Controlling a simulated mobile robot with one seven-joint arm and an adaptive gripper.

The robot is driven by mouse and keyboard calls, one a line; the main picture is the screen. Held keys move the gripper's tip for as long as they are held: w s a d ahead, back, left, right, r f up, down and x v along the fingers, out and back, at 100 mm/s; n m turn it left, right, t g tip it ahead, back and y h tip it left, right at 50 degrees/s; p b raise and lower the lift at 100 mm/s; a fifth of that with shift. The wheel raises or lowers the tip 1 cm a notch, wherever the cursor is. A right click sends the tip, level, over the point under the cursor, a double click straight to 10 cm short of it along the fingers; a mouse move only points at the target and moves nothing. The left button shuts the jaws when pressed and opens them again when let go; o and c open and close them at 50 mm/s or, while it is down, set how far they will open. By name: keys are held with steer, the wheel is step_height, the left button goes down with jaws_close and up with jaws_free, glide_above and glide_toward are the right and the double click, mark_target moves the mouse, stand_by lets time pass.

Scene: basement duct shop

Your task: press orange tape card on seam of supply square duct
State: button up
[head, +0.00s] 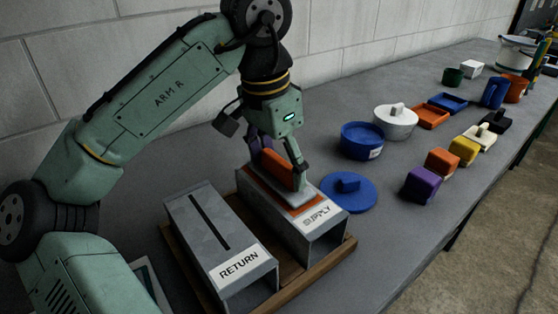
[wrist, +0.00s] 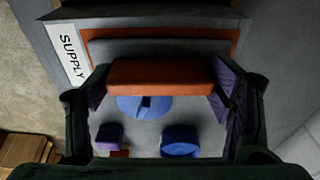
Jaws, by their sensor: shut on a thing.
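The supply duct (head: 318,237), a grey square tube labelled SUPPLY, lies on a wooden tray. Its label also shows in the wrist view (wrist: 70,55). My gripper (head: 281,165) is shut on the orange block-like grip of the tape card (head: 280,172), which also shows between the purple finger pads in the wrist view (wrist: 160,77). A pale grey plate and an orange strip show beneath the grip, along the duct's top. They look at or very near the surface; I cannot tell whether they touch it. The seam beneath is hidden.
The return duct (head: 200,225), with a dark slot on top, lies left of the supply duct on the wooden tray (head: 313,277). A blue lid (head: 347,197), blue pot (head: 361,143) and purple block (head: 422,186) stand to the right. Several coloured items fill the bench beyond.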

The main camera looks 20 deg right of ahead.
mark_target(282, 158)
steer(key=shift+r+p, duration=2.4)
steer(key=shift+r, duration=0.2)
steer(key=shift+r+p, duration=0.65)
steer(key=shift+r, duration=0.6)
steer(key=shift+s+f, duration=0.1)
